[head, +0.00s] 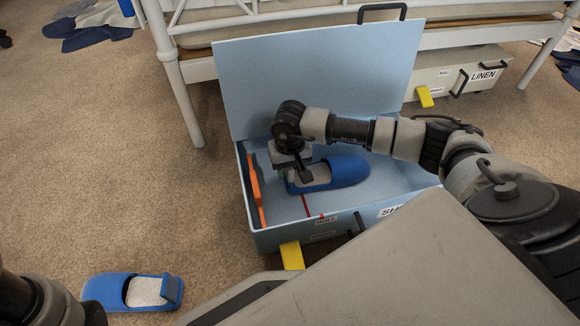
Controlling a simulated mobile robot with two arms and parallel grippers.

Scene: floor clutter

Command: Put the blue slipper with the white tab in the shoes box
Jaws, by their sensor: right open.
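The shoes box (285,238) is a light blue open case in the middle of the head view, its lid (320,75) leaning back against the bed frame. A blue slipper (347,170) with a pale insole lies inside it. My right gripper (304,178) is open and over the slipper's left, open end; I cannot tell whether it touches. Another blue slipper (110,288) lies on the carpet at the lower left, a grey-blue flap at its right end. I cannot make out a white tab on either slipper. My left arm shows at the lower left, its gripper out of view.
An orange object (254,188) stands along the box's left inside wall. A yellow tag (292,255) hangs at its front. A pale box labelled LINEN (460,75) is under the bed (182,95). Blue and white cloths (90,30) lie at upper left.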

